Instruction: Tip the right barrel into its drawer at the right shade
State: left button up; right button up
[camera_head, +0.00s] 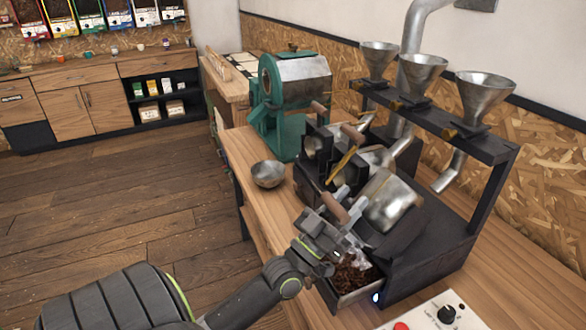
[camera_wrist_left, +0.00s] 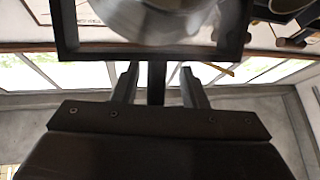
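The right barrel (camera_head: 392,205) is the nearest metal drum on the dark roaster. It looks tilted towards the front. The drawer (camera_head: 352,297) below it is pulled out and holds dark brown beans (camera_head: 353,276). Something pale, perhaps smoke or falling matter, shows above the beans. My left gripper (camera_head: 335,205) is at the wooden handle in front of the barrel. In the left wrist view the fingers (camera_wrist_left: 158,85) stand apart, with a dark bar between them and visible gaps beside it. A metal drum (camera_wrist_left: 165,15) shows above. My right gripper is not in view.
Other barrels with wooden handles (camera_head: 352,132) stand behind the right one. Three funnels (camera_head: 484,97) sit on a dark rack. A steel bowl (camera_head: 268,174) and a green roaster (camera_head: 272,115) are farther back. A panel with a knob (camera_head: 446,314) is at front right.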

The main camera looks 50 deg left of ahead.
pick_arm(q)
jog(key=shift+s+f+b, duration=0.2)
jog(key=shift+s+b, duration=0.25)
jog(key=shift+s, duration=0.7)
jog(key=shift+s+a+f+b, duration=0.1)
jog(key=shift+s+f+b, duration=0.2)
jog(key=shift+f, duration=0.15)
jog(key=shift+b+v, duration=0.8)
jog(key=shift+v, duration=1.15)
jog(key=b, duration=0.5)
send_near(336, 214)
jog(key=shift+s+a+f, duration=0.3)
jog(key=shift+s+f, duration=0.05)
jog(key=shift+f, duration=0.3)
jog(key=shift+s+a+f, duration=0.3)
jog(key=shift+s+f, duration=0.05)
jog(key=shift+f, duration=0.3)
jog(key=shift+s+a+f, duration=0.3)
jog(key=shift+s+f, duration=0.05)
jog(key=shift+f, duration=0.3)
